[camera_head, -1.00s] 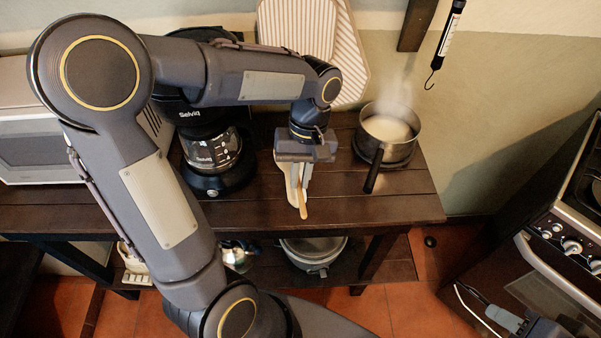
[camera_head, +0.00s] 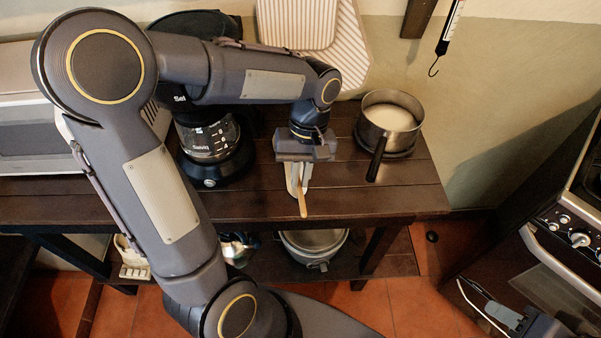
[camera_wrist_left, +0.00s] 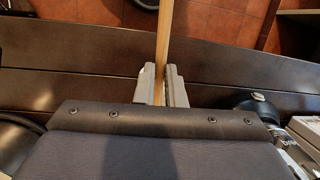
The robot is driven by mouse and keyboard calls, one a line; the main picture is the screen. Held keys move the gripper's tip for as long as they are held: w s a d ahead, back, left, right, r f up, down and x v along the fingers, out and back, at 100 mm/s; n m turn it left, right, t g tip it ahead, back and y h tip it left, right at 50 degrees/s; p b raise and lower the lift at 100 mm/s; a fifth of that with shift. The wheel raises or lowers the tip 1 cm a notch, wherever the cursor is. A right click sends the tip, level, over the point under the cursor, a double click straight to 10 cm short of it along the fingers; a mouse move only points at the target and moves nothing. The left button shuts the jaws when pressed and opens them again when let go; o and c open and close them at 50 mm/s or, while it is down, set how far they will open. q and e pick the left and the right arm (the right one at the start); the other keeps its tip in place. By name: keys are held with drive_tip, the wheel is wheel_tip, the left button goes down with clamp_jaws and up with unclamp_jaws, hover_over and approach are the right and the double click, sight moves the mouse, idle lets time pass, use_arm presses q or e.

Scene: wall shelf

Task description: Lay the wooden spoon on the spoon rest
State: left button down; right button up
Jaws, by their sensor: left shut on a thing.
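My left gripper (camera_head: 299,180) is shut on the wooden spoon (camera_head: 302,206), above the front part of the dark wooden table. The spoon's pale handle end points towards the table's front edge. In the left wrist view the handle (camera_wrist_left: 163,38) runs up between the two grey fingers (camera_wrist_left: 162,86). The spoon's bowl is hidden by the gripper. I cannot make out the spoon rest; a pale strip beside the fingers is too small to identify. What looks like my right gripper (camera_head: 488,308) is low at the right, and its jaws are unclear.
A saucepan (camera_head: 391,118) of pale, steaming contents stands right of my left gripper, its handle pointing forward. A coffee maker (camera_head: 208,140) stands to the left. The table (camera_head: 400,196) is clear at the front right.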

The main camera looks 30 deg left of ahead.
use_arm(q)
drive_tip(key=shift+f+b, duration=0.4)
drive_tip(key=shift+f, duration=0.25)
drive_tip(key=c, duration=1.4)
unclamp_jaws()
drive_tip(key=shift+c, duration=0.2)
drive_tip(key=shift+r, duration=0.1)
drive_tip(key=shift+s+r+p+v, duration=0.1)
drive_tip(key=shift+s+p+v, duration=0.2)
drive_tip(key=shift+p+v, duration=0.95)
drive_tip(key=shift+s+r+p+v, duration=0.1)
drive_tip(key=shift+s+p+v, duration=0.2)
drive_tip(key=shift+p+v, duration=0.9)
drive_tip(key=shift+s+r+p+v, duration=0.1)
drive_tip(key=shift+s+p+v, duration=0.2)
drive_tip(key=shift+p+v, duration=0.95)
drive_tip(key=s+r+m+t+h, duration=0.3)
drive_tip(key=s+t, duration=0.5)
drive_tip(key=s, duration=0.3)
drive_tip(key=shift+d+r+m+h, duration=0.35)
drive_tip(key=shift+r+m, duration=0.35)
drive_tip(key=shift+m, duration=0.5)
